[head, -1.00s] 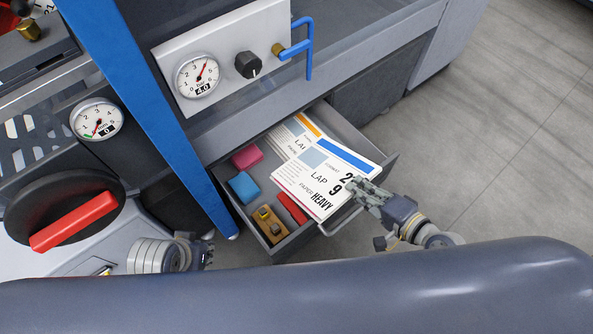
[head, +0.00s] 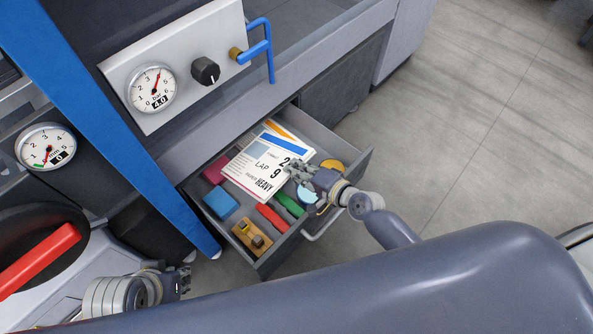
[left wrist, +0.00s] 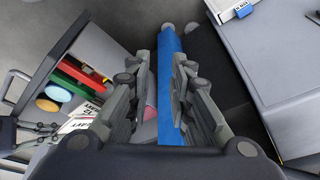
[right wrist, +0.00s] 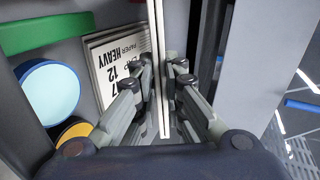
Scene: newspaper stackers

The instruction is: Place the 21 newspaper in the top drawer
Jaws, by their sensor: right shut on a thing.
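The held newspaper (head: 255,176) is white with a blue band, "LAP", "HEAVY", a 9 and a number starting with 2, partly covered by my fingers. My right gripper (head: 291,172) is shut on its right edge, over the open drawer (head: 341,168). The right wrist view shows the held paper edge-on (right wrist: 158,60) between the fingers. Another newspaper (right wrist: 112,70) lies flat beside it in the drawer. An orange-banded paper (head: 278,129) shows behind the held one. Whether the held paper touches the stack is unclear. My left gripper (left wrist: 162,75) is open and empty, low at left (head: 184,281).
The drawer also holds pink (head: 215,171), blue (head: 220,203), red (head: 271,217) and green (head: 289,204) blocks, a wooden block (head: 252,237), a pale-blue disc (head: 307,194) and a yellow disc (head: 332,166). A blue post (head: 130,150) stands left of the drawer.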

